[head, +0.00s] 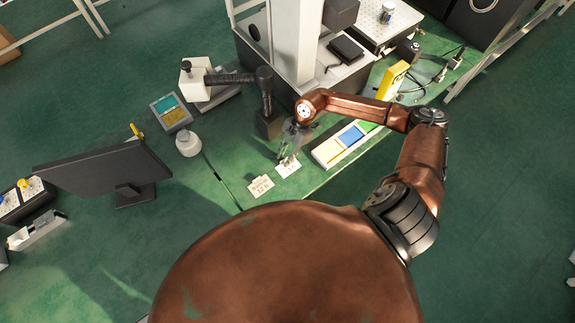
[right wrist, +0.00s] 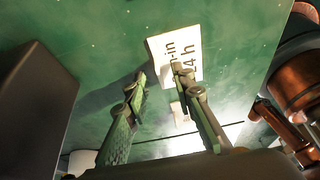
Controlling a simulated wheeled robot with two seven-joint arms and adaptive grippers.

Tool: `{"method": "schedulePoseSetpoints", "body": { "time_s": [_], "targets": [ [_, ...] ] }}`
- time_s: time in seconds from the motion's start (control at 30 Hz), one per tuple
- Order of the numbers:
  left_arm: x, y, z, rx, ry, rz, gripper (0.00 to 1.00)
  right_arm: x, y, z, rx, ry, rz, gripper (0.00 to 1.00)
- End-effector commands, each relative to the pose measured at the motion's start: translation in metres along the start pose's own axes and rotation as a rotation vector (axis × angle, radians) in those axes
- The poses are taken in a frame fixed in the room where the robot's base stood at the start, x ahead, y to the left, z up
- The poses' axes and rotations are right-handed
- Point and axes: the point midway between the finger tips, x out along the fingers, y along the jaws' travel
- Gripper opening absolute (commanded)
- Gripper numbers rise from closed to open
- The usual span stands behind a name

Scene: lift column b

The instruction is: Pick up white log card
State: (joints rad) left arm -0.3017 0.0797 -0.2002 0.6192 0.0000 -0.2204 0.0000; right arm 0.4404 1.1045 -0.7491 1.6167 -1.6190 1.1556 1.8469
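A small white card (head: 288,167) with dark print lies on the green bench top, just below my right gripper (head: 289,152) in the head view. In the right wrist view a white card (right wrist: 187,42) shows part of its print, "-in" and "4 h". My right gripper (right wrist: 161,75) is open there, its two fingers apart; the right finger overlaps the card and hides part of its print. I cannot tell whether it touches. A second, cream card (head: 261,187) reading "12 h" lies to the lower left in the head view. My left gripper is not in view.
A tray (head: 329,152) with blue, yellow and green parts lies right of the cards. A black-handled device (head: 266,100) and a pale column (head: 296,40) stand behind. A white jar (head: 188,144) and dark monitor (head: 103,170) are left. The bench's front edge is close.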

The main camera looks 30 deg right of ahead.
Motion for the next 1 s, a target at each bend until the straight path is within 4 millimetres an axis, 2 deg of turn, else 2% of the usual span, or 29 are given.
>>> {"method": "schedulePoseSetpoints", "body": {
  "time_s": [0.07, 0.33, 0.77, 1.0],
  "targets": [
    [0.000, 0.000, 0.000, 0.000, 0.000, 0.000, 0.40, 0.000, 0.000, 0.000, 0.000, 0.000, 0.000, 0.19],
    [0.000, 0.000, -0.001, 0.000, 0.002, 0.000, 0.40, 0.000, 0.000, 0.000, 0.000, 0.001, 0.000, 0.00],
    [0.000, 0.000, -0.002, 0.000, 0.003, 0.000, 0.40, -0.002, 0.000, -0.001, -0.001, 0.001, 0.000, 0.00],
    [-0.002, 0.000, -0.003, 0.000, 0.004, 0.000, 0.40, -0.024, 0.000, -0.009, -0.003, -0.001, 0.001, 0.00]
  ]
}}
